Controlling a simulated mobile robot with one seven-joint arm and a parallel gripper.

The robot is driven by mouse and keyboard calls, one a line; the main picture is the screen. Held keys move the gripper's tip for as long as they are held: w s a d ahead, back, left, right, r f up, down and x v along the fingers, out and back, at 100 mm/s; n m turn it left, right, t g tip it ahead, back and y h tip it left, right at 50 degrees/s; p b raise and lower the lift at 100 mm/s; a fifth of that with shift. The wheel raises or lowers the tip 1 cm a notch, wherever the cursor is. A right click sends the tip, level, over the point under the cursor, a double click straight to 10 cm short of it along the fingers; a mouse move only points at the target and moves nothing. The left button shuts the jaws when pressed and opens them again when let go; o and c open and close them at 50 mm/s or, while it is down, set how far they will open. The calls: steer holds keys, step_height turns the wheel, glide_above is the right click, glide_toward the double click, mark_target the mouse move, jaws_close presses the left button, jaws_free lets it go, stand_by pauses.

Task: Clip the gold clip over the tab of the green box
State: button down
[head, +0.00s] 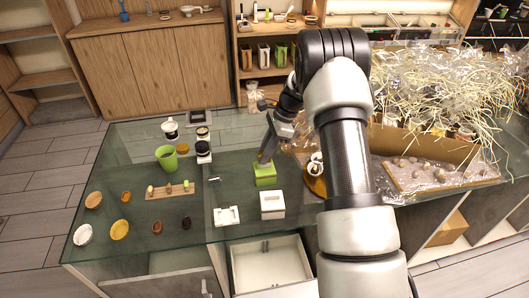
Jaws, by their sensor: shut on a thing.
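The green box (265,178) stands on the glass table, a little left of my arm. Its tab is too small to make out. My gripper (263,158) points down at the top of the box, with its fingertips at or just above the upper edge. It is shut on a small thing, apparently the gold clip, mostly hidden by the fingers. I cannot tell whether the clip touches the tab.
A white box (272,206) stands in front of the green box, with a white holder (227,216) to its left. A green cup (167,157), a wooden board (171,191) and several small bowls are further left. A cardboard box (425,145) with straw stands right.

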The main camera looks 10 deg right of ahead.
steer(key=shift+f+b, duration=0.85)
steer(key=shift+f, duration=0.7)
steer(key=c, duration=1.5)
jaws_free()
steer(key=shift+r, duration=0.1)
steer(key=v, duration=1.7)
steer(key=shift+r+p, duration=0.2)
steer(key=shift+p, duration=0.2)
steer(key=shift+r, duration=0.1)
